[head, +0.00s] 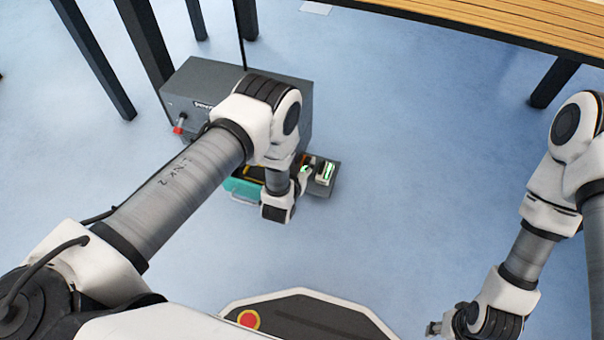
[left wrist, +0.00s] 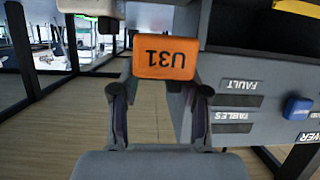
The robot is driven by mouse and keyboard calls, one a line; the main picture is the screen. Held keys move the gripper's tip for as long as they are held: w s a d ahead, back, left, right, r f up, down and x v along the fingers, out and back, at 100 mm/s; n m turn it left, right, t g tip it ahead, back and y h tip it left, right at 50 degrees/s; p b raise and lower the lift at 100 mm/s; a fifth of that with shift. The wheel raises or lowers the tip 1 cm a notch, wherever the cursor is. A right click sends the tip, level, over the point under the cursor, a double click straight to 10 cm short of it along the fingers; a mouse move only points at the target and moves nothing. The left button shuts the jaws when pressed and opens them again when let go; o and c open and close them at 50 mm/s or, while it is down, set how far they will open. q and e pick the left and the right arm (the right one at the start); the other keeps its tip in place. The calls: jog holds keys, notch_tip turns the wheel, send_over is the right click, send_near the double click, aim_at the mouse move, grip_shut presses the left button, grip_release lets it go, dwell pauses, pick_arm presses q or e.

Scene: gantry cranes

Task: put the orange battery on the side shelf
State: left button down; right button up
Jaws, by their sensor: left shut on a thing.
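In the head view my own left wrist hides the battery and most of the gripper, beside the front of a grey cabinet (head: 250,85). A small grey side shelf (head: 324,188) sticks out at the cabinet's right, just right of my left wrist. A pale item with a green strip (head: 328,172) is on it. My right gripper (head: 434,328) is low at the right, far from the cabinet; its jaws are unclear.
A teal part (head: 243,188) juts from the cabinet front. Dark posts (head: 95,60) stand at the left. A wooden-topped table (head: 480,18) is at the back right. Blue floor between is clear.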

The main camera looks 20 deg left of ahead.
pick_arm(q)
notch_tip(320, 180, down, 4)
jog(key=shift+f+b, duration=0.2)
jog(key=shift+b, duration=0.85)
jog(key=shift+r, duration=0.2)
jog(key=shift+f, duration=0.1)
jog(key=c, duration=0.8)
grip_release()
jog(key=shift+c, duration=0.2)
